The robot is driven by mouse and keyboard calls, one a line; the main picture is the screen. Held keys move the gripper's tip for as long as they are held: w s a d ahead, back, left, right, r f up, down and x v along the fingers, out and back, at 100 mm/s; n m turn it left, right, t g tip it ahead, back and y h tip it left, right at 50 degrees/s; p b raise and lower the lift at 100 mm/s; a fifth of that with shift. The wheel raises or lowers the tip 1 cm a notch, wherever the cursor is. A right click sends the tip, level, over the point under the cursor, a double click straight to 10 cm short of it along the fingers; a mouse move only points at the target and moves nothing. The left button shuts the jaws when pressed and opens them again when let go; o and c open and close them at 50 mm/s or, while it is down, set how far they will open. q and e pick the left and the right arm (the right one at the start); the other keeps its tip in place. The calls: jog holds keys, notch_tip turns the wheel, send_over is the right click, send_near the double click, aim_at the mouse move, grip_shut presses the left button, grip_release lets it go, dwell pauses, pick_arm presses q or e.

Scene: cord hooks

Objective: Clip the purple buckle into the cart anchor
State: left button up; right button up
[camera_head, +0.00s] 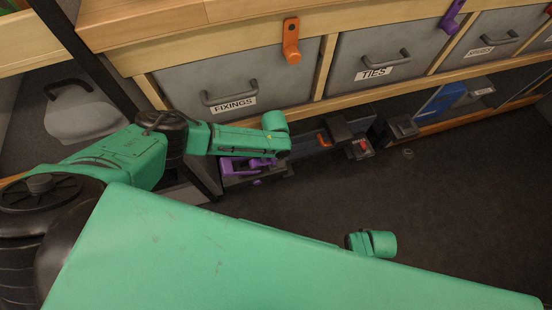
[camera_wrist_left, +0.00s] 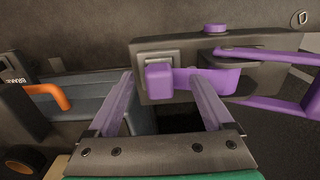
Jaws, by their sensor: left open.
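The purple buckle piece (camera_wrist_left: 160,83) lies against a dark grey block (camera_wrist_left: 260,42), over a lighter metal plate on its face that may be the cart anchor. I cannot tell whether it is latched. Purple bars run from it to the right. My left gripper (camera_wrist_left: 161,76) is open, its two fingertips on either side of the square purple end, with a gap to each. No grip on it shows. In the head view purple parts (camera_head: 234,168) show low beside the green left wrist, which hides the fingertips.
Grey drawers (camera_head: 235,80) line the shelf above, with an orange hook (camera_head: 291,42) and a purple hook (camera_head: 451,17). Another dark fixture with an orange part (camera_wrist_left: 48,96) stands beside the block. The dark floor (camera_head: 450,200) is mostly clear.

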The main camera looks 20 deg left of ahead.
jog(key=shift+r, duration=0.2)
pick_arm(q)
grip_shut()
pick_arm(e)
jog(key=shift+f, duration=0.1)
pick_arm(q)
jog(key=shift+r+p, duration=1.15)
jog(key=shift+p, duration=0.25)
jog(key=shift+r+p, duration=1.85)
jog(key=shift+p, duration=0.1)
pick_arm(e)
jog(key=s+d+f, duration=0.1)
jog(key=s+f, duration=0.1)
jog(key=s, duration=0.4)
jog(key=s+d+f, duration=0.1)
jog(key=s, duration=0.5)
jog(key=shift+s+d+f+n, duration=0.3)
jog(key=shift+d+f, duration=0.1)
